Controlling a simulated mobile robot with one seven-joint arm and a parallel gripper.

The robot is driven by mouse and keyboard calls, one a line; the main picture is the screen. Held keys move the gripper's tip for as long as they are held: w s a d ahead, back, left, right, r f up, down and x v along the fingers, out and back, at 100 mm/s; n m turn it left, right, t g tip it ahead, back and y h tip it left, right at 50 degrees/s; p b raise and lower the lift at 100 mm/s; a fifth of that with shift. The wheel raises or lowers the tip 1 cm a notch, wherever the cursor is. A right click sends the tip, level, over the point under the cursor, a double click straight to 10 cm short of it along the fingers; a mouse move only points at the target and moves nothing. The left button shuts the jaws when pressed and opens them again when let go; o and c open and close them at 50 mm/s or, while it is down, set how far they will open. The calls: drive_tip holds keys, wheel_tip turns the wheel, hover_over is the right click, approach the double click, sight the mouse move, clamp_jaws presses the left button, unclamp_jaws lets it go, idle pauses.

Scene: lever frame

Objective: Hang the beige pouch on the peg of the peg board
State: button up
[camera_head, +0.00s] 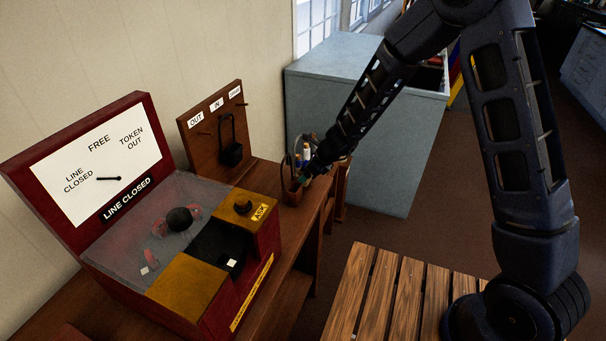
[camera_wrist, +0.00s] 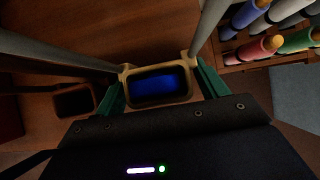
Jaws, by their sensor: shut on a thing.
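The beige pouch (camera_wrist: 157,69) shows in the wrist view as a beige rim around a dark opening with blue inside. My gripper (camera_wrist: 160,92) is shut on it, with one green fingertip at each side. Grey bars rise past the pouch toward the camera, seemingly its loop. In the head view my gripper (camera_head: 306,175) is low over the wooden bench's far end, and the pouch is hard to make out. The peg board (camera_head: 207,140) stands left of my gripper, with labels including OUT and IN. A black pouch (camera_head: 231,153) hangs by its loop under the middle label.
A red lever box (camera_head: 240,300) reading LINE CLOSED fills the left bench. A small brown open box (camera_wrist: 75,101) sits left of the pouch. A rack of coloured rolls (camera_wrist: 262,48) is at right. A grey cabinet (camera_head: 385,150) and slatted wooden top (camera_head: 390,300) stand nearby.

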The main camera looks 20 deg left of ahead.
drive_tip(key=shift+r, duration=1.1)
drive_tip(key=shift+w, duration=0.1)
drive_tip(key=shift+w+d+f, duration=0.1)
drive_tip(key=shift+w+d, duration=0.2)
drive_tip(key=shift+w, duration=0.25)
drive_tip(key=w+d+f+n+g+h, duration=0.1)
drive_tip(key=w+d+f+n+g, duration=0.3)
drive_tip(key=w+d, duration=0.65)
drive_tip(key=w+d+f+n+g+h, duration=0.1)
drive_tip(key=w+d+f+n, duration=0.2)
drive_tip(key=w+d+n, duration=0.5)
drive_tip(key=w+d+f+n+h, duration=0.1)
drive_tip(key=w+d+f+n, duration=0.1)
drive_tip(key=d, duration=1.1)
drive_tip(key=w+d+f+n+g+h, duration=0.1)
drive_tip(key=w+d+f+n+h, duration=0.1)
drive_tip(key=d, duration=1.1)
drive_tip(key=w+d+f+n+h, duration=0.1)
drive_tip(key=w+d+f+n, duration=0.1)
drive_tip(key=d, duration=1.1)
drive_tip(key=shift+w+d+f+g+h, duration=0.2)
drive_tip(key=shift+w+f+g+h, duration=0.3)
drive_tip(key=shift+w, duration=0.55)
